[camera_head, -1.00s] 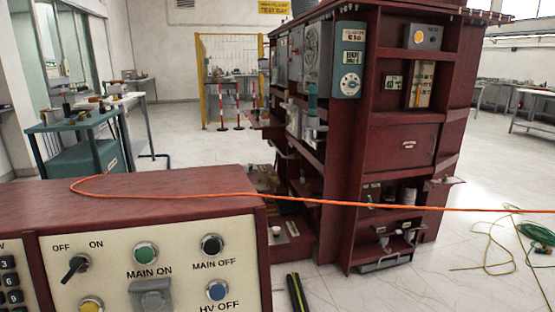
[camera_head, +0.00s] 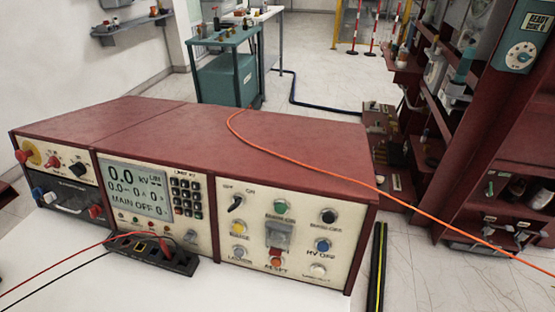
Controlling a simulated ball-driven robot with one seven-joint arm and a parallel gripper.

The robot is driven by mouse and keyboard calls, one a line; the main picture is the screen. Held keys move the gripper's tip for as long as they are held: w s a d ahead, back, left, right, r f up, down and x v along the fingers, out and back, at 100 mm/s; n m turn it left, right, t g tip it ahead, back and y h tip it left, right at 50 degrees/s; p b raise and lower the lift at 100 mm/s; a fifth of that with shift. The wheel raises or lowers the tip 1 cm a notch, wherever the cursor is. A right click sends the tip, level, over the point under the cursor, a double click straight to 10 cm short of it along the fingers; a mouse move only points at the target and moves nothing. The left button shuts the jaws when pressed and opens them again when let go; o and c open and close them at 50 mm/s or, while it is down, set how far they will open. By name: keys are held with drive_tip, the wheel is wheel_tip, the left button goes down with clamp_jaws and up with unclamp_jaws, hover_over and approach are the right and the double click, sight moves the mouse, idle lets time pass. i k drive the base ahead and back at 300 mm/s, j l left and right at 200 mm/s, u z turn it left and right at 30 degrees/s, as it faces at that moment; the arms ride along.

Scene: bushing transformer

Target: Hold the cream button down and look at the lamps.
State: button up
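The control panel (camera_head: 222,260) is the cream right-hand face of a dark red console. A round cream button (camera_head: 318,270) sits at its lower right, with a label below it too blurred to read surely. I cannot tell which are lamps, and none clearly glows. A grey guard (camera_head: 278,235) covers the panel's middle. My gripper is in no view, and nothing touches the cream button.
The console's display (camera_head: 138,190) reads 0.0 kV and MAIN OFF. An orange cable (camera_head: 330,172) crosses the console top and runs right. Red and black leads enter a black strip (camera_head: 155,253) in front. A tall dark red cabinet (camera_head: 500,150) stands at right.

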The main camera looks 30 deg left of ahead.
sight(317, 272)
drive_tip(key=i+l, duration=0.15)
drive_tip(key=l, duration=0.25)
drive_tip(key=i+l, duration=0.15)
drive_tip(key=l, duration=0.2)
drive_tip(key=i+l, duration=0.15)
drive_tip(key=l, duration=0.25)
drive_tip(key=l+u, duration=0.2)
drive_tip(key=u, duration=0.25)
drive_tip(key=i+l+u, duration=0.1)
drive_tip(key=l+u, duration=0.15)
drive_tip(key=u, duration=0.2)
drive_tip(key=l+u, duration=0.2)
drive_tip(key=u, duration=0.85)
